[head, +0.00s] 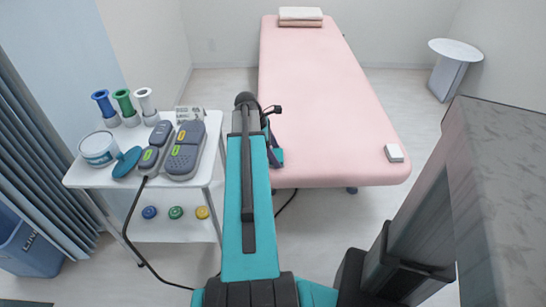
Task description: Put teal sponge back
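A teal sponge (127,161), flat and rounded, is on the white trolley's top shelf (90,183). It is beside a white round tub (99,149) and seems to lean against or overlap its edge; I cannot tell if they touch. The tub's inside is hard to make out. My teal arm reaches forward up the middle of the head view, to the right of the trolley. Its far end is by the pink table's left edge, and dark wrist parts show there. My gripper's fingers cannot be made out, and no held object shows.
Grey handheld devices (184,152) with a black cable sit right of the sponge. Blue, green and white cups (123,103) stand behind. Several coloured discs (176,212) are on the lower shelf. The pink treatment table (318,110) bears a small white box (394,153).

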